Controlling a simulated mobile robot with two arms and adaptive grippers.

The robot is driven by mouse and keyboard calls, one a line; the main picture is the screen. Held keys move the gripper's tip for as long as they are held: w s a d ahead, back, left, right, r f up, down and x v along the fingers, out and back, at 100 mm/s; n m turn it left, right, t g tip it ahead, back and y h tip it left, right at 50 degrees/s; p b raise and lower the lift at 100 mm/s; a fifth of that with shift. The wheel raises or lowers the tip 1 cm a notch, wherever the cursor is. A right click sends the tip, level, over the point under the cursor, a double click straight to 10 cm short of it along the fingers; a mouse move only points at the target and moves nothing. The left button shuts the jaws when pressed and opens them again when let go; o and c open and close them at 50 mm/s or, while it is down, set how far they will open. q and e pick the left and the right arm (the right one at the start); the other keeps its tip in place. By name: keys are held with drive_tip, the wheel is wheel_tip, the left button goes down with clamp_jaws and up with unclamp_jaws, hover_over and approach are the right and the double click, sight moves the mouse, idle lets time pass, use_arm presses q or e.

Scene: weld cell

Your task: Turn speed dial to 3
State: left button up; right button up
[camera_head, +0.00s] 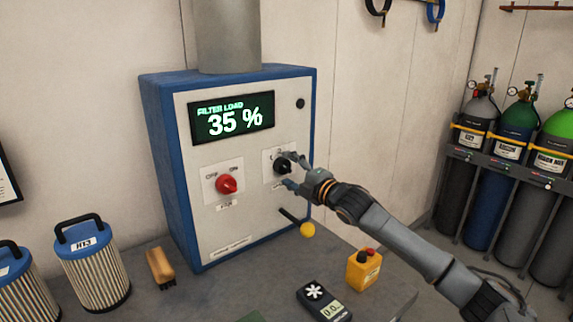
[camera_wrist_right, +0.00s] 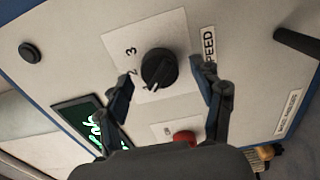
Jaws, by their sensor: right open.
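The black speed dial (camera_head: 282,165) sits on the right side of the control box's front panel (camera_head: 245,215). In the right wrist view the dial (camera_wrist_right: 159,69) has a white plate marked with numbers, the "3" readable, and a "SPEED" label beside it. The dial's pointer is at the lower left of the knob there, away from the "3". My right gripper (camera_head: 291,172) is at the dial; in the wrist view its open fingers (camera_wrist_right: 163,95) are on either side of the knob, with visible gaps. My left gripper is not in view.
A red switch (camera_head: 227,184) marked OFF and ON is left of the dial. The display (camera_head: 232,117) reads "FILTER LOAD 35 %". A yellow-ended lever (camera_head: 307,230) sticks out below. Filters (camera_head: 92,265), a brush (camera_head: 160,267), a meter (camera_head: 323,300) and a yellow button box (camera_head: 364,269) stand on the bench.

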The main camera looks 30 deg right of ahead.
drive_tip(key=shift+w, duration=0.65)
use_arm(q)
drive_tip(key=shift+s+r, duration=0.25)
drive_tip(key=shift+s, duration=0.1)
use_arm(e)
drive_tip(key=shift+w, duration=0.15)
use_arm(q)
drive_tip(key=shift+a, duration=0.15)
use_arm(e)
drive_tip(key=shift+c, duration=0.2)
drive_tip(key=c, duration=1.1)
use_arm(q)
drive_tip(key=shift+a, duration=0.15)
